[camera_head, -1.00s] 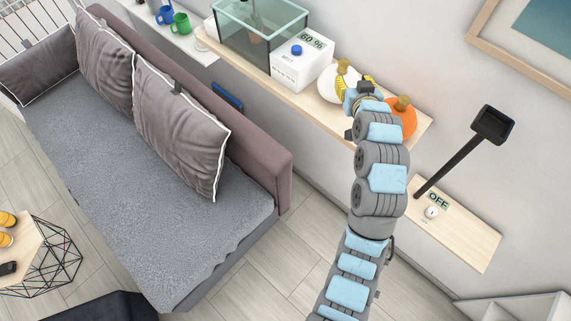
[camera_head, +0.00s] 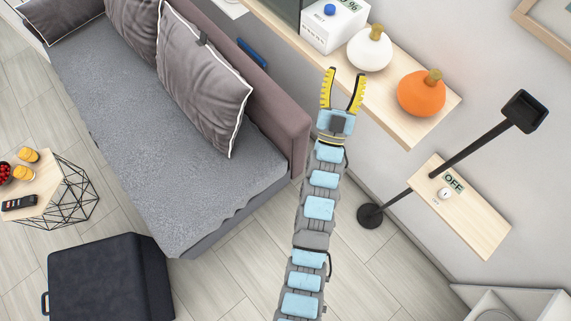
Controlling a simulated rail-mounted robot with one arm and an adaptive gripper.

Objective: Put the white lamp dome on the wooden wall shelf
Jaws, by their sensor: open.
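The white lamp dome (camera_head: 369,50) is a rounded white body with a gold-brown knob on top. It stands upright on the long wooden wall shelf (camera_head: 387,104), between a white box and an orange dome. My gripper (camera_head: 346,74) is open and empty, its two yellow fingers spread. In the picture it lies just below and left of the white dome, in front of the shelf's front edge. A gap shows between the fingers and the dome.
The orange dome (camera_head: 420,95) stands near the shelf's right end; the white box (camera_head: 333,27) is at left. A black lamp stand (camera_head: 480,146) rises past a lower wooden shelf (camera_head: 480,228) marked OFF. The sofa (camera_head: 170,150) is at left. Floor between is clear.

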